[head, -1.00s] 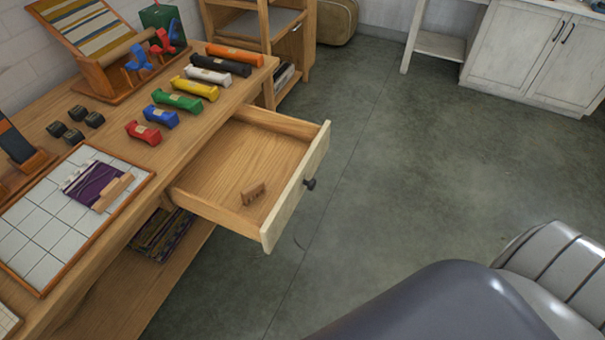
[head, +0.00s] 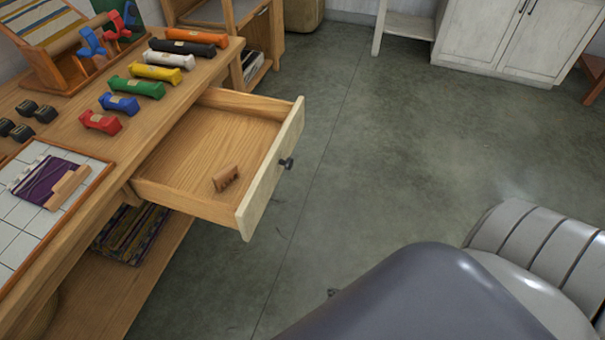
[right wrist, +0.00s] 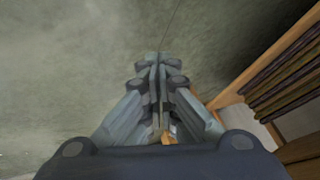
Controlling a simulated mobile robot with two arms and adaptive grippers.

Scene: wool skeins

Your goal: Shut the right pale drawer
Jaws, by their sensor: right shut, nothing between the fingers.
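The pale-fronted drawer (head: 272,172) stands pulled out of the wooden bench in the head view, with a dark knob (head: 286,163) on its front. A small brown wooden piece (head: 226,178) lies inside it. No other pale drawer of the bench shows. My right gripper shows only as a small dark tip (head: 333,292) beside my grey arm, to the right of and below the drawer front in the picture, apart from it. In the right wrist view its fingers (right wrist: 160,64) are together and empty, over the floor. My left gripper is out of view.
Several coloured wool skeins (head: 138,87) lie in a row on the bench top (head: 150,128). Folded striped textiles (head: 130,235) lie on its lower shelf, and similar ones show in the right wrist view (right wrist: 290,75). Floor (head: 390,150) right of the drawer is clear. A white cabinet (head: 490,35) stands behind.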

